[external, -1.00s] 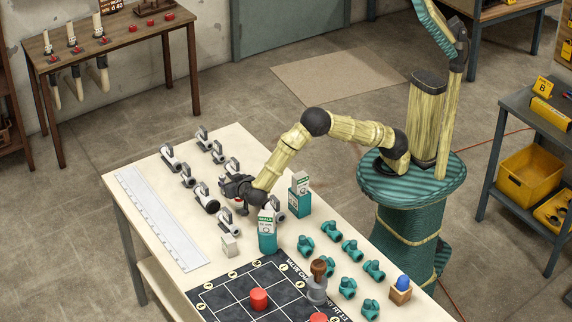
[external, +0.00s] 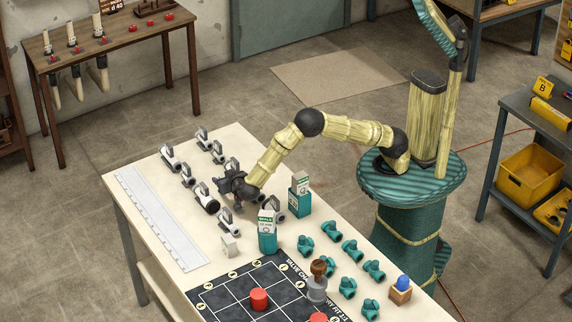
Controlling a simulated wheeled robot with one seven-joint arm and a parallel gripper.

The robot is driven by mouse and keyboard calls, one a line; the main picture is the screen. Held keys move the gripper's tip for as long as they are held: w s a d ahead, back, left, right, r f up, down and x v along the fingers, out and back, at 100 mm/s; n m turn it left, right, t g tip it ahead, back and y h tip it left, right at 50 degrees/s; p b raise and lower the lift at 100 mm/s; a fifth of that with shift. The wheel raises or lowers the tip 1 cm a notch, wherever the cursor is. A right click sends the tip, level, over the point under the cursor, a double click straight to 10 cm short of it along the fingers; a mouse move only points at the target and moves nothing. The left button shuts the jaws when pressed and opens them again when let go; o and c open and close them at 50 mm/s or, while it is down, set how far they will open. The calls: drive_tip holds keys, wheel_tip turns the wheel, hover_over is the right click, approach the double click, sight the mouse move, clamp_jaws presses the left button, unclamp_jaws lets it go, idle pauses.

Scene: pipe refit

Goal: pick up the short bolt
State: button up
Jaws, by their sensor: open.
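My gripper (external: 229,189) is open, over the worktable (external: 233,138) among the white and grey pipe fittings. It hangs close to a fitting (external: 206,199) on its left, and the frame does not show whether they touch. I cannot make out the short bolt in this view; it may be too small or hidden by the gripper. Nothing can be seen held between the jaws.
Several white and grey fittings (external: 169,157) surround the gripper. Two teal boxes, one at the front (external: 267,238) and one behind (external: 299,203), stand to its right. Teal valves (external: 351,250), a dark grid mat (external: 225,304) and a long white ruler (external: 160,218) lie farther off.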

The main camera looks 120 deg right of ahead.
clamp_jaws()
wheel_tip(320, 180, up, 10)
idle(0.6)
idle(0.4)
